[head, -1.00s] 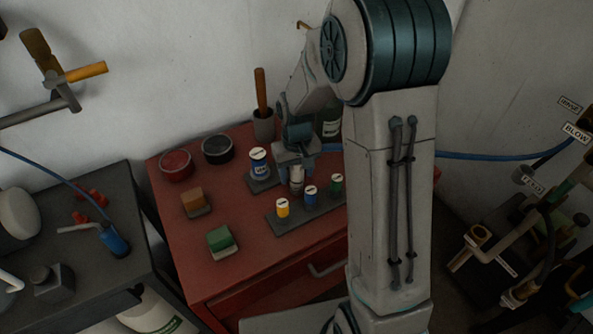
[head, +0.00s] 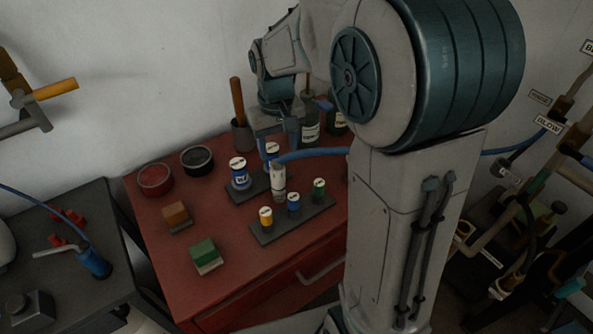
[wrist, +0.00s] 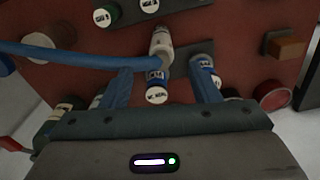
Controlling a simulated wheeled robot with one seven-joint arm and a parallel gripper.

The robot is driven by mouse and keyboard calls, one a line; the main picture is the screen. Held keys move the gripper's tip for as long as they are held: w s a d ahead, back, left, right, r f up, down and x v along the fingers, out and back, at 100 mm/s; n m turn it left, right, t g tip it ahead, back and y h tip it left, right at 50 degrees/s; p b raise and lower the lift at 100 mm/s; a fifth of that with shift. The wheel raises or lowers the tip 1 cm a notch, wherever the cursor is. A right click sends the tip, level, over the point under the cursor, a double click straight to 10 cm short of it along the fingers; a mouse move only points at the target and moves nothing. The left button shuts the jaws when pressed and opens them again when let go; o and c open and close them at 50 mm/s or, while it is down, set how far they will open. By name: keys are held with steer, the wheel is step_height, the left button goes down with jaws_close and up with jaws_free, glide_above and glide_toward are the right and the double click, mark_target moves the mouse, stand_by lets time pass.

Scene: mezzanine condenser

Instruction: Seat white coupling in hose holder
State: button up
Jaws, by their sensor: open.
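The white coupling (head: 279,181) stands roughly upright on the red cabinet, between two dark plates of small bottles. The blue hose (head: 315,153) runs into its top from the right. In the wrist view the coupling (wrist: 161,42) lies beyond my fingertips, with the hose (wrist: 75,56) crossing from the left. My gripper (head: 277,140) is open and empty, above and behind the coupling, apart from it. In the wrist view a blue bottle (wrist: 156,80) shows between my fingers (wrist: 162,74). I cannot make out a hose holder under the coupling; its lower end is partly unclear.
Yellow, blue and green small bottles stand on the front plate (head: 308,226). A labelled blue bottle (head: 239,174) stands close left of my gripper. Dark bottles and a pot with a wooden handle (head: 238,110) are behind.

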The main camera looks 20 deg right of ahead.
steer(key=s+d+r+m+t, duration=0.1)
steer(key=s, duration=0.8)
steer(key=s+d+r+t, duration=0.1)
steer(key=s+d+t, duration=0.1)
steer(key=s, duration=0.7)
steer(key=shift+s+r+m, duration=0.15)
steer(key=shift+r+m, duration=0.1)
steer(key=shift+m, duration=0.15)
